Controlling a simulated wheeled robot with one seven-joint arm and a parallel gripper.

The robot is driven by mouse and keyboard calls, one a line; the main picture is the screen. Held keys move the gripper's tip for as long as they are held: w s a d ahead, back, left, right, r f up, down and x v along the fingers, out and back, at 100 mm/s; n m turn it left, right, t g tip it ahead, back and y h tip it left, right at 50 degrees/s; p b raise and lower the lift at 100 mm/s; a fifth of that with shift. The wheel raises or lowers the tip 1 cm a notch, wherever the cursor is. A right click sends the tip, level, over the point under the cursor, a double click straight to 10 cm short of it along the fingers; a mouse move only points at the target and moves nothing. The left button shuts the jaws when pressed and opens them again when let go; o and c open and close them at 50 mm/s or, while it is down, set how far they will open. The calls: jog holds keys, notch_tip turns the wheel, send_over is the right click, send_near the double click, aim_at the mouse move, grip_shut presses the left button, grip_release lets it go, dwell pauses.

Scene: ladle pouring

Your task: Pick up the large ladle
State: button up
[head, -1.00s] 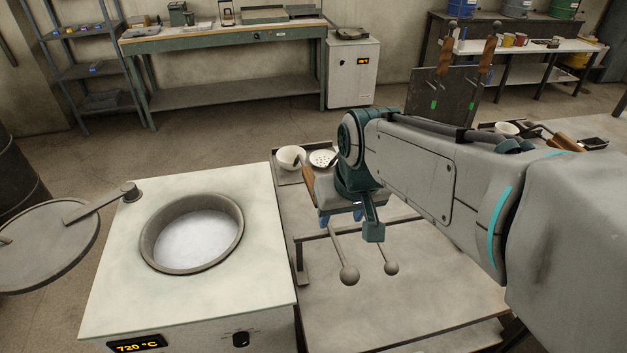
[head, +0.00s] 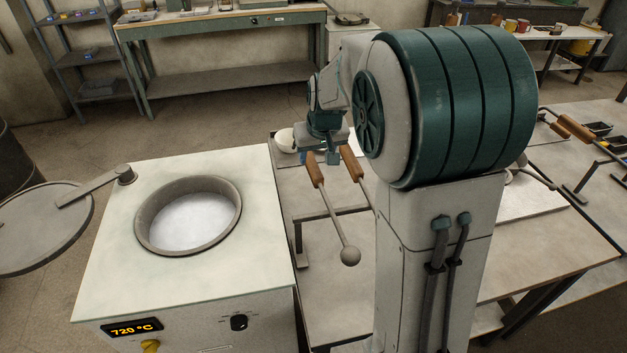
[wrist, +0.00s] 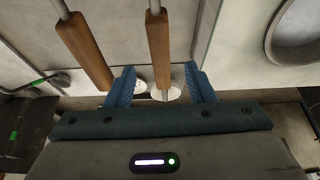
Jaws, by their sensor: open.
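Two ladles with brown wooden handles lie side by side on a rack right of the furnace. The large ladle (head: 334,218) is the left one in the head view, its round bowl towards the camera. The small ladle's handle (head: 352,164) is on the right; my arm hides its bowl. My gripper (head: 325,148) is by the handle ends. In the wrist view, its open blue fingers (wrist: 161,86) lie either side of the large ladle's handle (wrist: 159,48), with gaps on both sides. The small ladle's handle (wrist: 84,48) is outside the left finger. Whether the fingertips reach down around the handle is unclear.
The furnace (head: 112,262) with its open round pot (head: 146,238) stands left of the rack. A white bowl (head: 286,139) is behind the handles. A dark rack bar (head: 299,240) supports the ladles. The furnace top around the pot is clear.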

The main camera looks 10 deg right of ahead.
aim_at(314, 166)
jog(key=shift+s+p+x, duration=0.1)
jog(key=shift+p+x, duration=0.1)
jog(key=shift+x, duration=1.5)
jog(key=shift+s+p+x, duration=0.15)
jog(key=shift+x, duration=1.55)
jog(key=shift+f, duration=0.1)
grip_shut()
jog(key=shift+w, duration=0.15)
